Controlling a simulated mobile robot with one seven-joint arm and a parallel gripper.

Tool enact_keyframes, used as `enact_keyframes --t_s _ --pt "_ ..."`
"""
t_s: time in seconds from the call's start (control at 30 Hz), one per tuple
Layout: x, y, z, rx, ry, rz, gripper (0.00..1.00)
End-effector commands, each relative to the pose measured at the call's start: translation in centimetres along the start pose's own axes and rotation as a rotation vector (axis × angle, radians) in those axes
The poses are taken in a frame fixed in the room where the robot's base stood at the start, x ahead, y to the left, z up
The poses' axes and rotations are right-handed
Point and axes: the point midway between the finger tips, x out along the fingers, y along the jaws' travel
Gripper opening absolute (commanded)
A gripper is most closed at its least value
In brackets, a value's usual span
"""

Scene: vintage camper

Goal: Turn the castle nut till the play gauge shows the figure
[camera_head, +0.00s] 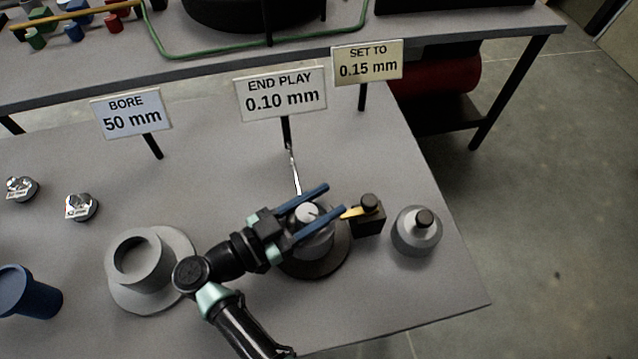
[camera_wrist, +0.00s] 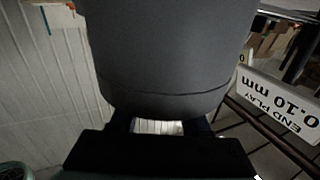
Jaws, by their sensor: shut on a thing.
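The castle nut (camera_head: 307,214) shows as a light grey top with a dark mark, on a grey hub (camera_head: 316,245) over a dark round base. My gripper (camera_head: 334,199) reaches in from the lower left, its two blue fingers on either side of the nut. It is shut on the nut; the fingers hide part of it. The play gauge sign (camera_head: 280,97) reads END PLAY 0.10 mm and also shows, tipped over, in the wrist view (camera_wrist: 278,103). The target sign (camera_head: 367,64) reads SET TO 0.15 mm.
A dark block with a yellow tip (camera_head: 368,222) stands close right of the fingers. Beyond it is a grey weight-like piece (camera_head: 416,234). A grey flanged ring (camera_head: 138,262) and blue cup (camera_head: 28,293) are left. A BORE 50 mm sign (camera_head: 132,115) stands behind.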

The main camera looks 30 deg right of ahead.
Motion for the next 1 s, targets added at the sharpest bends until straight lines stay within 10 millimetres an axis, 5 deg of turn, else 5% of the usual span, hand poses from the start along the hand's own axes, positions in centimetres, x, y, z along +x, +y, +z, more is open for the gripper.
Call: enact_keyframes --t_s 1.0 --pt "0.11 0.78 -0.61 0.017 0.014 0.384 0.0"
